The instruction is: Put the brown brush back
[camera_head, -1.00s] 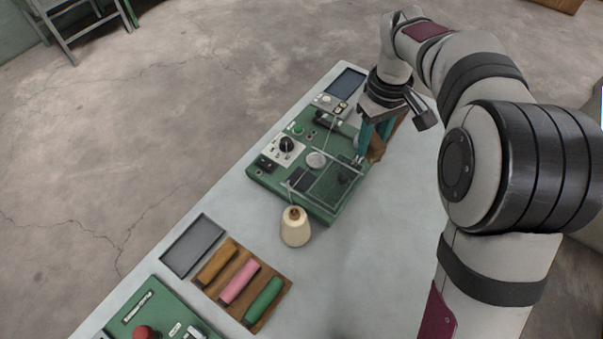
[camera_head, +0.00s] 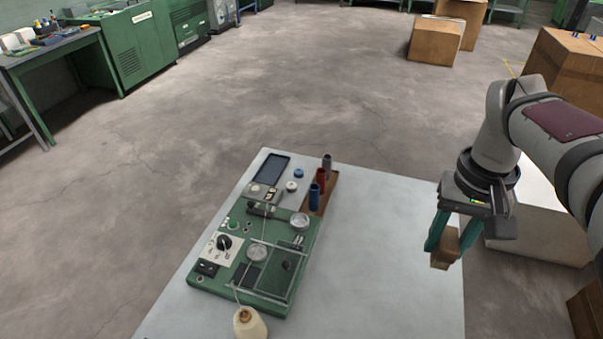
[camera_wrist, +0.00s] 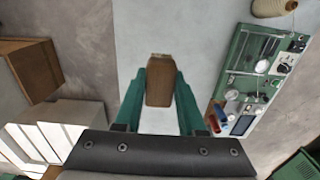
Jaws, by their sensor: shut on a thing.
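My gripper (camera_head: 445,236) is shut on the brown brush (camera_head: 444,252), which hangs between the teal fingers. In the head view it is at the right edge of the grey-white table (camera_head: 380,250), apart from the green machine. In the wrist view the brush (camera_wrist: 159,82) is held between both fingers (camera_wrist: 160,95), with its far end over the bare table top. Its full shape is partly hidden by the fingers.
The green machine (camera_head: 212,280) stands on the left of the table. Blue, red and grey spools stand on a brown tray (camera_head: 332,187) behind it. A cream cone (camera_head: 250,325) is at the front. The table's right half is clear. Cardboard boxes (camera_head: 436,41) are on the floor beyond.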

